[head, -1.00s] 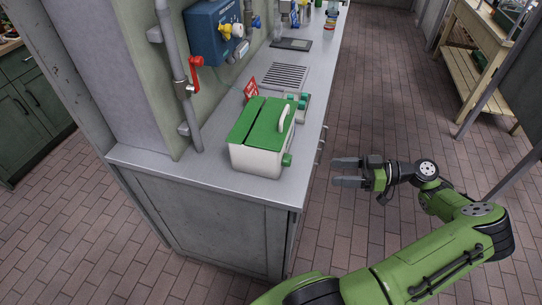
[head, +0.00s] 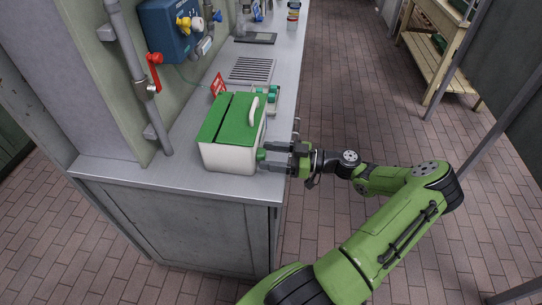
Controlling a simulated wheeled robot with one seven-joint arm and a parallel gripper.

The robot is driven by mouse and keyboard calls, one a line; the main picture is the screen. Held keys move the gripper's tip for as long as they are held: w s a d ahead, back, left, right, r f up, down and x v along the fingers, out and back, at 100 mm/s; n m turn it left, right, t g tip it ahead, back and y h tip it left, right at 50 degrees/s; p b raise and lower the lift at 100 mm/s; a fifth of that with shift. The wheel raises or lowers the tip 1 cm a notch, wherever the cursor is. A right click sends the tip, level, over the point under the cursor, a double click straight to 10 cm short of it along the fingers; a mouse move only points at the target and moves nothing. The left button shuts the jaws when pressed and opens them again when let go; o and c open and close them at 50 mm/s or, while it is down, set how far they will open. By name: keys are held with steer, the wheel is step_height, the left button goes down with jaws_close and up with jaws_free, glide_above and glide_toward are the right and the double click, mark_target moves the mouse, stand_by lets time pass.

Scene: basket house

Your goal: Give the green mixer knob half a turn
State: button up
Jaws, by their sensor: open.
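The green mixer knob (head: 261,155) sticks out of the right side of a white box with a green lid (head: 228,119) and a white handle. The box stands near the front corner of the grey counter. My gripper (head: 268,154) is open and level, pointing left at the knob. Its fingertips are right at the knob, one finger farther back and one nearer the front. I cannot tell whether they touch it. The fingers partly hide the knob's right end.
Small teal-green parts (head: 272,94) sit behind the box, near a red sign (head: 218,86) and a drain grate (head: 251,69). A pipe with a red lever (head: 154,70) stands at the wall.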

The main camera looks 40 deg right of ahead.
steer(key=shift+a, duration=0.1)
steer(key=c, duration=1)
steer(key=shift+c, duration=0.2)
